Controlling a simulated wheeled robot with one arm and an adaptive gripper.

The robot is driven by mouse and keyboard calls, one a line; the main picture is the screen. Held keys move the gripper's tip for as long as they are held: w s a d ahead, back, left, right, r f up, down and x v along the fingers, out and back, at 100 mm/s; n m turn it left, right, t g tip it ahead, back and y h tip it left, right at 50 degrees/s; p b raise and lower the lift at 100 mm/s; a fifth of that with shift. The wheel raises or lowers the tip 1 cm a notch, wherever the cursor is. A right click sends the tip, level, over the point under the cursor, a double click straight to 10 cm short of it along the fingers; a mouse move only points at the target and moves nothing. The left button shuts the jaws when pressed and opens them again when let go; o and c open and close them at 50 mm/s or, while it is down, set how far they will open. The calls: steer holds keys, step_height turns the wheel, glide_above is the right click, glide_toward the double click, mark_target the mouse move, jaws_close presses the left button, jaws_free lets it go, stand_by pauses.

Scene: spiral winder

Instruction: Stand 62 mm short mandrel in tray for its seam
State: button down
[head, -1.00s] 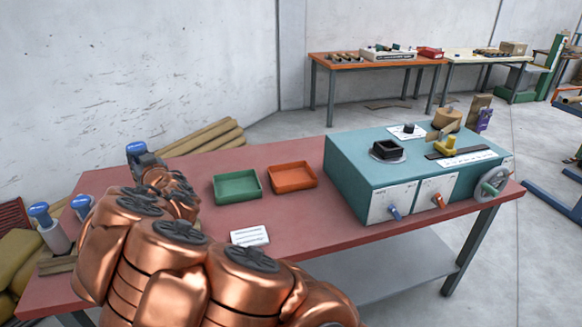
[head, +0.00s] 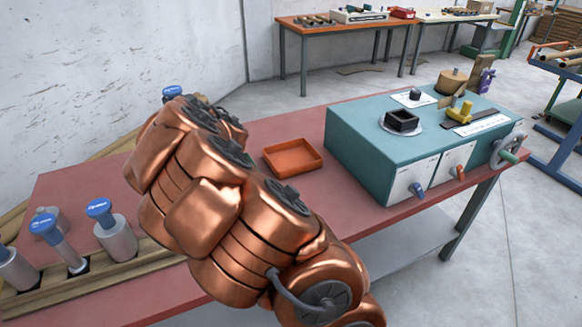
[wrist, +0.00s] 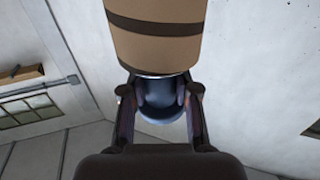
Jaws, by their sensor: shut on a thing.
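My gripper (wrist: 160,92) is shut on the blue knob (wrist: 160,108) of a mandrel in the wrist view. A tan sleeve with dark brown bands (wrist: 155,48) extends beyond the fingers and covers the mandrel's body. In the head view my arm hides the gripper and most of this mandrel; a blue knob (head: 172,92) shows above the arm. The orange tray (head: 293,172) lies on the red table, to the right of my arm, and looks empty. The green tray is hidden behind my arm. I cannot read the mandrel's size.
Several blue-topped mandrels (head: 116,238) stand in a wooden rack (head: 110,282) at the table's front left. The teal winder (head: 365,160) stands at the right, with levers and a handwheel (head: 507,150). Red tabletop (head: 75,190) is clear behind the rack.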

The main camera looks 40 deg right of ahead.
steer(key=s+d+f+b, duration=0.25)
steer(key=s+d, duration=0.35)
steer(key=d, duration=0.3)
steer(key=s+d+f+b, duration=0.1)
steer(key=s+d+b, duration=0.3)
steer(key=s+d, duration=0.4)
steer(key=s+d+f+b, duration=0.2)
steer(key=s+d+b, duration=0.15)
steer(key=s, duration=0.45)
steer(key=s+d+f+b, duration=0.2)
steer(key=s+d, duration=0.3)
steer(key=s, duration=0.3)
steer(key=w+d+f, duration=0.2)
steer(key=w, duration=0.5)
steer(key=w+d+f+b, duration=0.1)
steer(key=w+d+f, duration=0.1)
steer(key=w, duration=0.6)
steer(key=shift+d+f, duration=0.2)
steer(key=shift+f, duration=0.5)
steer(key=c, duration=0.9)
jaws_free()
steer(key=shift+s, duration=0.1)
steer(key=shift+o, duration=0.2)
